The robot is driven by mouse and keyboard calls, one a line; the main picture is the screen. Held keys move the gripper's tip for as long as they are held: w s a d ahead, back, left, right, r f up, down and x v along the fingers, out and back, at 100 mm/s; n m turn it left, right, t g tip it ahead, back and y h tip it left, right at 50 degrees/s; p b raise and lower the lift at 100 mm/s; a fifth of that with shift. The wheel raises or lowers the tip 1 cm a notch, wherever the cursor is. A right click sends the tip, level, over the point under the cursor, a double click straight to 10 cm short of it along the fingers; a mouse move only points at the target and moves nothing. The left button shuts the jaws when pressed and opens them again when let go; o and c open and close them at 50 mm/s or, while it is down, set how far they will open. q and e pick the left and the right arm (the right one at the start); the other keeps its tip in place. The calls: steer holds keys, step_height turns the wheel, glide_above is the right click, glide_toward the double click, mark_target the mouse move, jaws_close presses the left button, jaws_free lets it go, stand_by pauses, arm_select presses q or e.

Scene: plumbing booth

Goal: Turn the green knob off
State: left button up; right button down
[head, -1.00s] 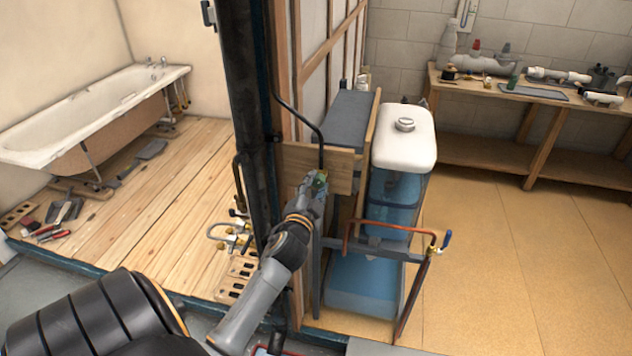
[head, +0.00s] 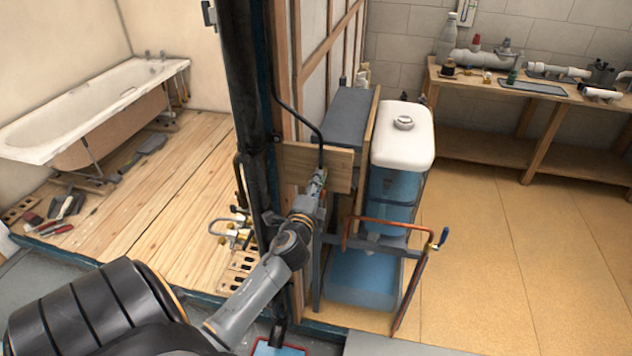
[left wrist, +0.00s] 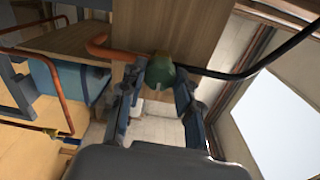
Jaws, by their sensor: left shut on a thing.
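The green knob (left wrist: 160,70) sits on a wooden board (left wrist: 180,35) in the left wrist view. A copper pipe meets it from the left and a black pipe leads off to the right. My left gripper (left wrist: 159,88) has one finger on each side of the knob and is closed on it. In the head view my left gripper (head: 318,186) is at the wooden board (head: 335,168) beside the black post, and it mostly hides the knob. The knob's exact angle is hard to read. My right gripper is not in view.
A blue water tank with a white top (head: 404,150) stands right of the gripper, with a copper pipe (head: 390,223) and a blue-handled valve (head: 443,238) in front. The black post (head: 247,110) stands close on the left. Floor is open at the right.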

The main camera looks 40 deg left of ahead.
arm_select(q)
steer(key=shift+m, duration=0.5)
steer(key=o, duration=1.1)
steer(key=shift+o, duration=0.2)
steer(key=v, duration=1.2)
steer(key=shift+f, duration=0.1)
